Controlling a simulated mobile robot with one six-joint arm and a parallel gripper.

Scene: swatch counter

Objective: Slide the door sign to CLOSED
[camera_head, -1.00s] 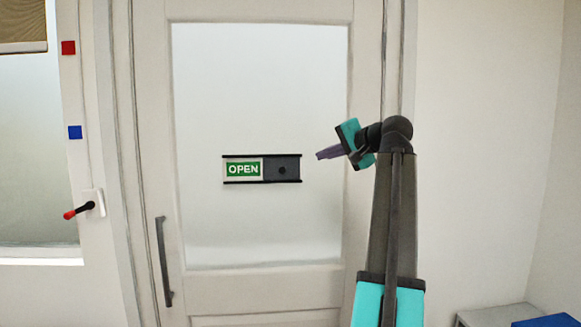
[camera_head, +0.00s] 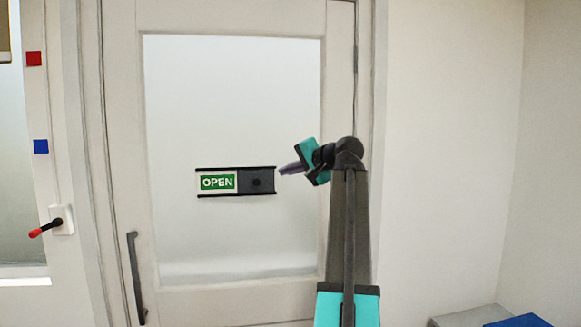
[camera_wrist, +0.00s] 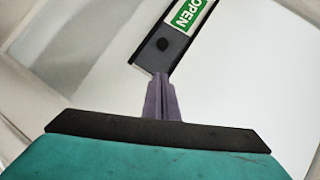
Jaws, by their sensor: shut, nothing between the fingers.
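The door sign (camera_head: 217,182) is a flat strip on the frosted glass of the door, with dark rails along its top and bottom. Its left part reads OPEN in white on green. Its right part is a dark grey slider with a round black knob (camera_head: 257,183). My gripper (camera_head: 281,171) is shut and empty, just right of the sign's right end in the head view. In the wrist view the purple fingers (camera_wrist: 161,80) point at the dark end of the sign, with the knob (camera_wrist: 163,44) just beyond the tips. I cannot tell whether the tips touch the sign.
The door (camera_head: 230,302) has a vertical grey handle (camera_head: 136,280) at lower left. A red-tipped lever (camera_head: 45,227) sits on the frame further left, below a blue square (camera_head: 41,146) and a red square (camera_head: 34,58). A grey surface with a blue item (camera_head: 520,321) is at lower right.

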